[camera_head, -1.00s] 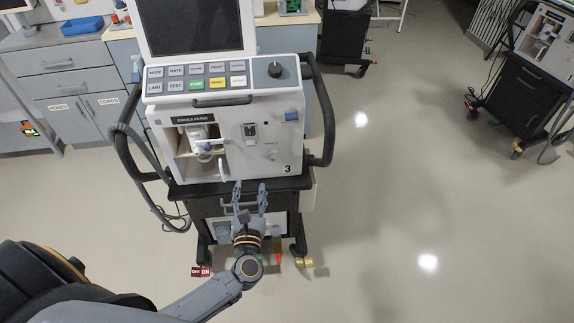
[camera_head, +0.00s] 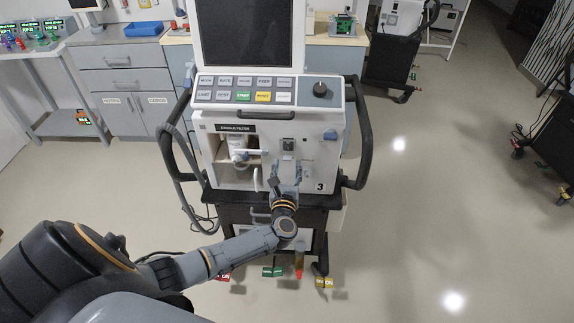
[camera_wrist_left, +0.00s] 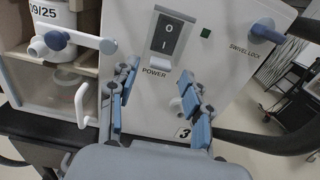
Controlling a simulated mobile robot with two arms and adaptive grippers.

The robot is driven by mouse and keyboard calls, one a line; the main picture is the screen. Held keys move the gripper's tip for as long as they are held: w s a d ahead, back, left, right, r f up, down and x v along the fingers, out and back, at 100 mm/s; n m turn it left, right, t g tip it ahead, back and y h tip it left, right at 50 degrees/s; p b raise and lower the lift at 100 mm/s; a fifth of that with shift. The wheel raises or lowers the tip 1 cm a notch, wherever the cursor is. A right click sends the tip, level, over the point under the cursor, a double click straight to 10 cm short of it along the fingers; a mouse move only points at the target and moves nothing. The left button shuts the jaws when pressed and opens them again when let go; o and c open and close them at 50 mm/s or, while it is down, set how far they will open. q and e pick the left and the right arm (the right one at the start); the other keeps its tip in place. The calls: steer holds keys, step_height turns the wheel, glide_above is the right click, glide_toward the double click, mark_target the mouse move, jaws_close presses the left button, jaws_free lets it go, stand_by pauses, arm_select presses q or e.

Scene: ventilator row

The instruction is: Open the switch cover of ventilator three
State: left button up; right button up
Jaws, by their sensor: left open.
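Ventilator three (camera_head: 310,183) is a white unit with a "3" on its front. Its power switch (camera_wrist_left: 166,33) is a dark rocker in a grey frame above the word POWER; it also shows in the head view (camera_head: 288,146). I cannot make out the switch cover apart from this frame. My left gripper (camera_wrist_left: 158,98) is open and empty, with blue-padded fingers spread below the switch, one on each side of the POWER label. The gripper also shows in the head view (camera_head: 287,170), in front of the panel, hiding part of it. My right gripper is not in view.
The filter compartment (camera_wrist_left: 62,80), with a white handle, is left of the switch. A blue swivel lock knob (camera_wrist_left: 266,32) is at the right. Black side handles (camera_head: 364,135) flank the ventilator. Open floor (camera_head: 440,200) lies to the right.

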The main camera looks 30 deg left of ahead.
arm_select(q)
steer(key=shift+w+a, duration=0.25)
steer(key=shift+w, duration=0.1)
steer(key=shift+c, duration=0.2)
jaws_close()
steer(key=g+h+p, duration=0.7)
steer(key=g+p, duration=0.5)
steer(key=p, duration=0.9)
glide_toward(287, 160)
steer(key=f, duration=0.1)
steer(key=shift+w+a+r+g+h+b, duration=0.15)
steer(key=shift+r+g+h+b, duration=0.6)
steer(key=shift+b, duration=1.05)
steer(key=shift+w+d+r+g+h+b, duration=0.1)
steer(key=shift+w+r+g+h+b, duration=0.15)
steer(key=shift+g+b, duration=1.2)
steer(key=shift+w+a+r+g+h+b, duration=0.15)
steer(key=shift+r+g+h+b, duration=0.4)
steer(key=shift+b, duration=1.6)
